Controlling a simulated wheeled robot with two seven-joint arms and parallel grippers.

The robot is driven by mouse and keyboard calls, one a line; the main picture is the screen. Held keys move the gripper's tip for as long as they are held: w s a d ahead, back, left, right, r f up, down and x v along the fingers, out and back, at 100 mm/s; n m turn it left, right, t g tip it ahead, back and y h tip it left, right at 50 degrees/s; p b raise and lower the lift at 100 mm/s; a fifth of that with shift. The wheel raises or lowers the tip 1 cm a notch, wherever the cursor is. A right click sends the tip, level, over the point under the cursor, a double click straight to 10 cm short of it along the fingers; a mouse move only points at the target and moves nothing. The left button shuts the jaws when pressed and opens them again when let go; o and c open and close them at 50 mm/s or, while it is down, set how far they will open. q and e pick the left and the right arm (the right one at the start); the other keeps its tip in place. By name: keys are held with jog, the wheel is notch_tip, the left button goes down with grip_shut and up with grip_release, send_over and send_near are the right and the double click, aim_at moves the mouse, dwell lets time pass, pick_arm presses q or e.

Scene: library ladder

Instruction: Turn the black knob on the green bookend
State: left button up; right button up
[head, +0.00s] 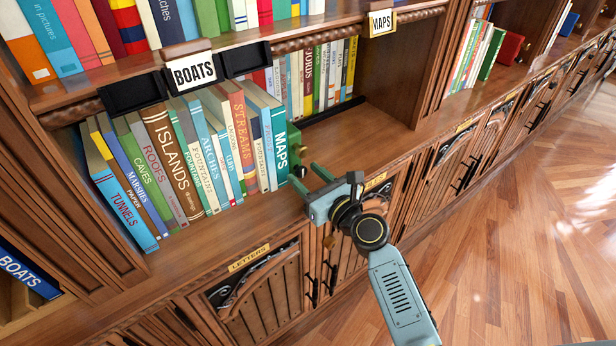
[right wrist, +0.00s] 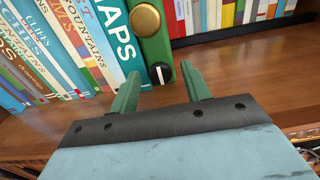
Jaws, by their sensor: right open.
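The green bookend (head: 293,148) stands upright at the right end of the book row, against the book marked MAPS. In the right wrist view the bookend (right wrist: 154,46) carries a round brass knob above and a small black knob (right wrist: 160,73) with a white mark near its foot. The white mark points roughly upright. My right gripper (head: 304,174) is open in front of the bookend. In the right wrist view its green fingers (right wrist: 160,74) stand on either side of the black knob, apart from it, with nothing between them. My left gripper is not in view.
The shelf board (head: 355,140) to the right of the bookend is clear, with more books behind it. Cabinet doors (head: 262,290) lie below the shelf edge. Open wooden floor (head: 510,240) is at the right.

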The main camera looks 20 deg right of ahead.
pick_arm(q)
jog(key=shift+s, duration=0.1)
pick_arm(e)
jog(key=shift+w, duration=0.1)
jog(key=c, duration=1)
jog(key=shift+o, duration=0.2)
jog(key=n, duration=0.5)
jog(key=shift+a+n, duration=0.1)
jog(key=shift+n, duration=0.3)
jog(key=n, duration=0.5)
jog(key=shift+f, duration=0.1)
jog(key=n, duration=0.5)
jog(key=shift+p, duration=0.3)
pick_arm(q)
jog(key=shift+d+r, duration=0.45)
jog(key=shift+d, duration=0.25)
pick_arm(e)
jog(key=shift+f+n, duration=0.1)
jog(key=shift+n, duration=1.1)
